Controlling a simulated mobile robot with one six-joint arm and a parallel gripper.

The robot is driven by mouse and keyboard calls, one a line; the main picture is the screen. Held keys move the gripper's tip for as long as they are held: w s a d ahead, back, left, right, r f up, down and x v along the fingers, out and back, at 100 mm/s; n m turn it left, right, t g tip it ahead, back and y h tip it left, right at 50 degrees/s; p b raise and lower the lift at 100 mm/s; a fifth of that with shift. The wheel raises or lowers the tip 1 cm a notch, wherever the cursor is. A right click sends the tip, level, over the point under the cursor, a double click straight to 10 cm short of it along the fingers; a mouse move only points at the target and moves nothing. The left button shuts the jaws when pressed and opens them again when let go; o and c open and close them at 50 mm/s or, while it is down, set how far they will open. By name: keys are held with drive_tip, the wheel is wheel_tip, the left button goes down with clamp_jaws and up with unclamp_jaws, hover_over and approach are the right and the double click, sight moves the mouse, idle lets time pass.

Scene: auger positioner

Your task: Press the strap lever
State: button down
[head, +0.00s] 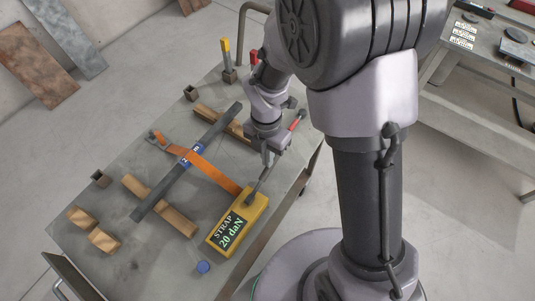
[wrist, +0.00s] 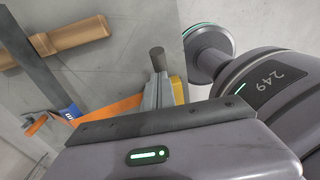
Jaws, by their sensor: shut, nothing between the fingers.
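The yellow strap box (head: 237,225) reads "STRAP 20 daN" and sits at the table's near right edge. A dark lever (head: 257,185) rises from its upper end, close to my gripper. An orange strap (head: 205,167) runs from the box across a long dark bar (head: 174,179). My gripper (head: 268,159) is shut and empty, just above the lever; I cannot tell whether they touch. In the wrist view, the closed fingers (wrist: 158,92) point at a dark cylindrical knob (wrist: 157,59), with the orange strap (wrist: 105,110) to their left and a little yellow (wrist: 177,91) beside them.
The grey table (head: 150,263) also holds wooden blocks (head: 80,219), a blue cap (head: 203,267) and a wooden bar under the dark bar. A red-handled rod (head: 297,121) stands beside my wrist. A yellow-topped post (head: 226,49) is at the back. Another table (head: 468,72) is at right.

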drive_tip(key=shift+w+d+f, duration=0.4)
drive_tip(key=shift+f, duration=0.3)
drive_tip(key=shift+w+d+f, duration=0.2)
drive_tip(key=shift+w+f, duration=0.05)
drive_tip(key=shift+f, duration=0.45)
drive_tip(key=shift+w+d+f, duration=0.15)
drive_tip(key=shift+w+f, duration=0.05)
drive_tip(key=shift+f, duration=0.45)
